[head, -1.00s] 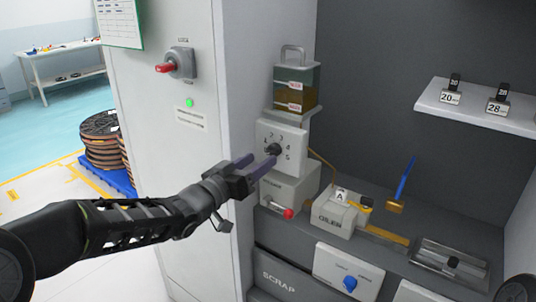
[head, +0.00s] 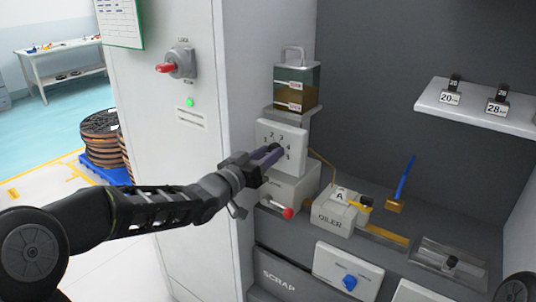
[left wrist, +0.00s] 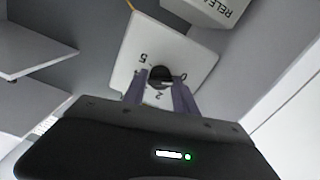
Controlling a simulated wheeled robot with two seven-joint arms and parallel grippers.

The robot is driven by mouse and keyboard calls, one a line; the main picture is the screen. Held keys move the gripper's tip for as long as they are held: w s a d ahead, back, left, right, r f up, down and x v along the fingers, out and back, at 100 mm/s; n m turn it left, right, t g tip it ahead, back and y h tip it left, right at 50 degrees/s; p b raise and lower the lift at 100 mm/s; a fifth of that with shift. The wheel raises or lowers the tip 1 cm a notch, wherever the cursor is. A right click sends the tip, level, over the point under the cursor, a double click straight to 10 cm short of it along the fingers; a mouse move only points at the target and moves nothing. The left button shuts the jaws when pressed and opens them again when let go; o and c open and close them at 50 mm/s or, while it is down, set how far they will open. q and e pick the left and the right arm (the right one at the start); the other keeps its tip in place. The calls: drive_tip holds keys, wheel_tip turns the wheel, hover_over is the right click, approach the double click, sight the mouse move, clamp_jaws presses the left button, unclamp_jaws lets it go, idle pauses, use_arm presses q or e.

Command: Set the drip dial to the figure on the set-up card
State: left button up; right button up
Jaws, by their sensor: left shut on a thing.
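The drip dial is a white plate (head: 270,132) with figures around a dark knob (left wrist: 160,76), below the oil tank. My left gripper (head: 272,155) is at the dial; in the left wrist view its purple fingers (left wrist: 160,98) lie on both sides of the knob, shut on it. The fingers and arm hide much of the knob and the lower figures in the head view, so I cannot tell which figure it points to. A green-edged printed sheet (head: 120,22) hangs at the upper left; its writing is too small to read. My right gripper is not seen.
The oil tank (head: 298,86) stands above the dial. A red-ended lever (head: 287,213), the oiler (head: 333,215) and a blue-handled brush (head: 402,185) are nearby. A shelf (head: 470,112) holds tags marked 20 and 28. A red-handled switch (head: 173,67) is on the cabinet wall.

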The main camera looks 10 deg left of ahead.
use_arm(q)
clamp_jaws()
drive_tip(key=shift+f, duration=0.1)
drive_tip(key=m+b, duration=1.3)
drive_tip(key=m, duration=0.4)
drive_tip(key=shift+m, duration=0.3)
idle(0.4)
